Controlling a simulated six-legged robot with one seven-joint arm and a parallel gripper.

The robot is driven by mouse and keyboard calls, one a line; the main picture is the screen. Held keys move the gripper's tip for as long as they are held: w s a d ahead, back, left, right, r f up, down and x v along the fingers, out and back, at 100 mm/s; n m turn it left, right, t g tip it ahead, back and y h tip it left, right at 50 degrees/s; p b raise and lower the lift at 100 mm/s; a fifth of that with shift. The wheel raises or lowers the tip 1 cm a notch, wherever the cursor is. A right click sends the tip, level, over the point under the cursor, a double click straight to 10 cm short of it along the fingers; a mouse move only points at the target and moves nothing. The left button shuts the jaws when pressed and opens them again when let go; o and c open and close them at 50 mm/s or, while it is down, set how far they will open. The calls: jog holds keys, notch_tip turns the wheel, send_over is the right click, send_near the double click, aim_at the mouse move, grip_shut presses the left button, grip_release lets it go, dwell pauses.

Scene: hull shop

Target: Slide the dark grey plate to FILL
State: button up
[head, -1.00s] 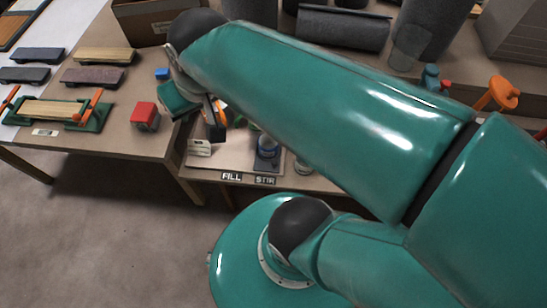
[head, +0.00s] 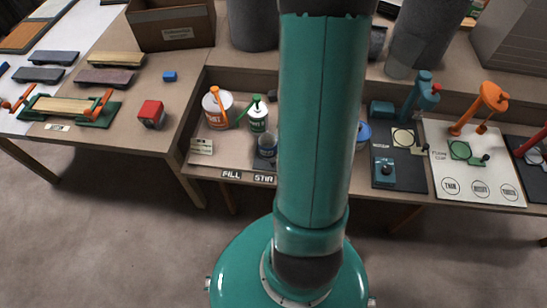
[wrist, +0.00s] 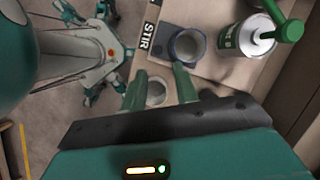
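The dark grey plate (head: 266,163) lies behind the STIR label (head: 264,179) near the bench's front edge, with a grey-blue cup (head: 267,145) on it. In the wrist view the plate (wrist: 174,52) shows around the cup's base beside the STIR label (wrist: 147,36). The FILL label (head: 231,175) is just left of STIR in the head view. My gripper (wrist: 160,72) is open and empty in the wrist view, its two green fingers apart, with a pale round cup (wrist: 156,92) seen between and below them. In the head view my gripper is hidden behind my arm.
A white can with orange (head: 216,108) and a white can with green (head: 258,115) stand behind the labels. A small white card (head: 201,146) is at left. A dark board (head: 411,178) and white sheet (head: 470,190) are right of my arm.

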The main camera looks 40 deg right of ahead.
aim_at(272, 160)
jog(key=shift+m, duration=0.8)
jog(key=x, duration=0.5)
jog(key=s+d+x, duration=0.1)
jog(key=x, duration=0.4)
jog(key=f+x, duration=0.1)
jog(key=x, duration=0.4)
jog(key=shift+s+d+f, duration=0.25)
jog(key=shift+f, duration=0.05)
jog(key=shift+c, duration=0.2)
grip_shut()
